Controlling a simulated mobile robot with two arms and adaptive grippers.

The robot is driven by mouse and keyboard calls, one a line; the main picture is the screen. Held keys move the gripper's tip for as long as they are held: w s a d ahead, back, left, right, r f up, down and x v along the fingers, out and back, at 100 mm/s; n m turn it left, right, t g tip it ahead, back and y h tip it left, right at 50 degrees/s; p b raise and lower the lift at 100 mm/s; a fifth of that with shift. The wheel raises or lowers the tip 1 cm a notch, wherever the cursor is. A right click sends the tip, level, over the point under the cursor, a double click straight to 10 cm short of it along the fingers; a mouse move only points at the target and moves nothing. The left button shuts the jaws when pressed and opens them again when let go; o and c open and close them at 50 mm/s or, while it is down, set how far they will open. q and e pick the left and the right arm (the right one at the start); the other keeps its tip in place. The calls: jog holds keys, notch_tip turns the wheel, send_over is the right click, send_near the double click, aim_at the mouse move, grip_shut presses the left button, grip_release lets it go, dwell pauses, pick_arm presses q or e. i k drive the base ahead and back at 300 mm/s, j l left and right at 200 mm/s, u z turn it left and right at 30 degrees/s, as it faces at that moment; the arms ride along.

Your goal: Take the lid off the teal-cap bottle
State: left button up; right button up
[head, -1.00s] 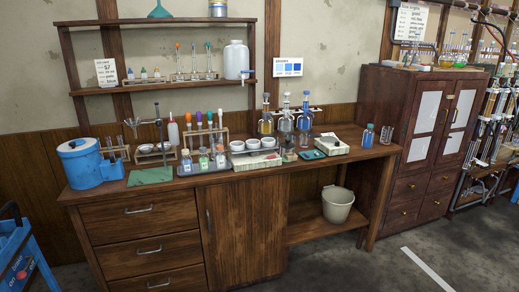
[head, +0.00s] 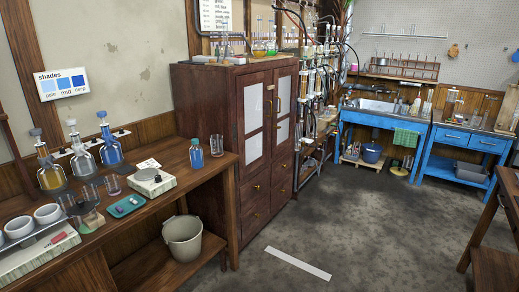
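A small bottle of blue liquid with a teal-looking cap (head: 196,154) stands upright on the wooden bench (head: 185,180), near its right end. The cap sits on the bottle's neck. Neither of my grippers shows in the head view.
An empty glass (head: 217,146) stands just right of the bottle, and a pale balance-like device (head: 151,183) lies to its left. Stoppered flasks (head: 82,152) stand further left. A dark cabinet (head: 240,130) rises behind the bench end. A bucket (head: 183,238) sits on the lower shelf.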

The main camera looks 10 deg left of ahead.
aim_at(196, 151)
jog(key=i+l+z, duration=0.1)
jog(key=i, duration=0.4)
jog(key=i+l+z, duration=0.1)
jog(key=i, duration=0.45)
